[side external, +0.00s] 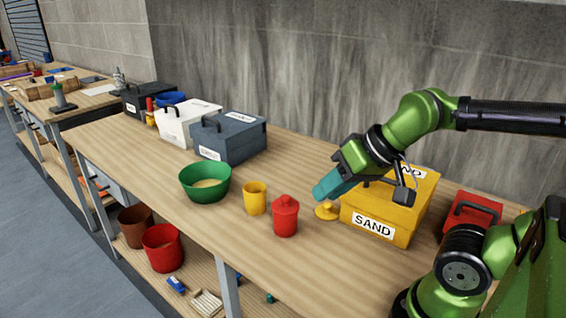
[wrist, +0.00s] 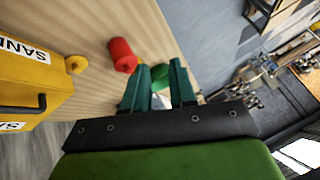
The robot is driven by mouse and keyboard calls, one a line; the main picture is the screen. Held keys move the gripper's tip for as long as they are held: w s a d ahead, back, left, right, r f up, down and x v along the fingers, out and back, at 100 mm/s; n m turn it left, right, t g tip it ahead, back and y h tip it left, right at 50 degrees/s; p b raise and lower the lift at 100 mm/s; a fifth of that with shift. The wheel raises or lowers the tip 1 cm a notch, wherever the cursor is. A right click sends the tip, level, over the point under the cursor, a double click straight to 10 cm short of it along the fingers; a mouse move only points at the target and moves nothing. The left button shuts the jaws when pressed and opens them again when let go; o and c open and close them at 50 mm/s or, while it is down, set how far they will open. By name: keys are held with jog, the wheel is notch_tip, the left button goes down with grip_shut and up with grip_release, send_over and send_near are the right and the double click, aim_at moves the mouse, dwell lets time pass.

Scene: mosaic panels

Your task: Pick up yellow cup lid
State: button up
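The yellow cup lid (side external: 326,211), a small disc with a knob, lies on the wooden workbench (side external: 150,172) beside the yellow SAND box. It also shows left of my fingers in the wrist view (wrist: 76,64). The yellow cup (side external: 255,199) stands open and upright left of the red lidded cup (side external: 285,217). My gripper (side external: 328,190) is above the bench, just above the lid in the side picture. In the wrist view my gripper (wrist: 160,80) has its two teal fingers apart, with nothing held between them.
The yellow SAND box (side external: 378,217) stands close right of the lid, and a red box (side external: 470,212) is farther right. The red cup also shows in the wrist view (wrist: 122,55). A green bowl (side external: 205,184) and grey box (side external: 230,137) are left. The bench front is clear.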

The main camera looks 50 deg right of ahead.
jog(key=o, duration=1.3)
jog(key=shift+o, duration=0.2)
jog(key=m+g+h, duration=0.3)
jog(key=m+g, duration=0.6)
jog(key=m, duration=1)
send_over(327, 204)
jog(key=w+a, duration=0.4)
notch_tip(327, 204, down, 10)
jog(key=d+r+m+g, duration=0.1)
jog(key=d+r+m, duration=0.1)
jog(key=m, duration=0.6)
jog(key=shift+m, duration=0.3)
jog(key=x, duration=1.1)
jog(key=shift+w+d+f, duration=0.15)
jog(key=shift+f, duration=0.3)
jog(key=shift+s+x, duration=0.15)
jog(key=shift+x, duration=1.1)
jog(key=shift+s+x, duration=0.15)
jog(key=shift+x, duration=1.05)
